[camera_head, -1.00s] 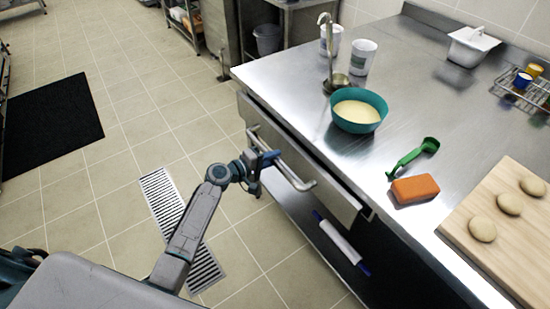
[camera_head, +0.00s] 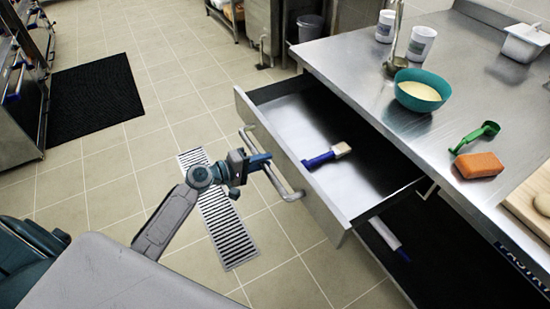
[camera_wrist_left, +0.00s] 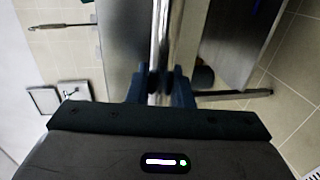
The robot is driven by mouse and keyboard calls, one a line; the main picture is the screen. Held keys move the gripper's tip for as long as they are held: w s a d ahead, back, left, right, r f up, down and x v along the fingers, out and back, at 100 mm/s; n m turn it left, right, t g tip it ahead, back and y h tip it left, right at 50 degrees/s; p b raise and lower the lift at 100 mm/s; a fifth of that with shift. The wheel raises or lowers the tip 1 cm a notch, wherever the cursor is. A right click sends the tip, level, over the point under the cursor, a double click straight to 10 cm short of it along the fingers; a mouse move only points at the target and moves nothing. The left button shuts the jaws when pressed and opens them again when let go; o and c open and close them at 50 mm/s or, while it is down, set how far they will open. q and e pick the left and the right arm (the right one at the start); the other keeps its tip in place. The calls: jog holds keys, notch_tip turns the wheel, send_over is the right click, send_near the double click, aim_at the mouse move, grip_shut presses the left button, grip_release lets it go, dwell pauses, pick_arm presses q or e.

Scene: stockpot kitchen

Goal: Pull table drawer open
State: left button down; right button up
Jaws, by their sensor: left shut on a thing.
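The table drawer (camera_head: 318,191) stands well out from the steel table (camera_head: 345,62), and its inside shows. A brush with a blue handle (camera_head: 327,156) and a pale head lies in it. My left gripper (camera_head: 262,160) is shut on the drawer's bar handle (camera_head: 285,190). In the left wrist view the fingers (camera_wrist_left: 161,90) close around the shiny handle bar (camera_wrist_left: 160,40). My right gripper is not in view.
On the table are a teal bowl (camera_head: 421,90), a ladle (camera_head: 396,62), white cups (camera_head: 420,43), a green scoop (camera_head: 478,135) and an orange sponge (camera_head: 479,165). A rolling pin (camera_head: 385,234) lies on the shelf below. Tiled floor is open at left, with a drain grate (camera_head: 222,215).

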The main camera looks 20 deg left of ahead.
pick_arm(q)
jog(key=shift+f+v, duration=0.15)
jog(key=shift+v, duration=0.55)
jog(key=shift+f+v, duration=0.1)
jog(key=shift+v, duration=0.65)
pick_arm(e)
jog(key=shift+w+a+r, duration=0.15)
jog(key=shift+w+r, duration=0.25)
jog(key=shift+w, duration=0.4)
pick_arm(q)
jog(key=shift+f, duration=0.1)
jog(key=c, duration=1.3)
grip_release()
jog(key=shift+s+a, duration=0.1)
jog(key=shift+s, duration=0.05)
jog(key=shift+b+v, duration=1.8)
jog(key=shift+v, duration=3.45)
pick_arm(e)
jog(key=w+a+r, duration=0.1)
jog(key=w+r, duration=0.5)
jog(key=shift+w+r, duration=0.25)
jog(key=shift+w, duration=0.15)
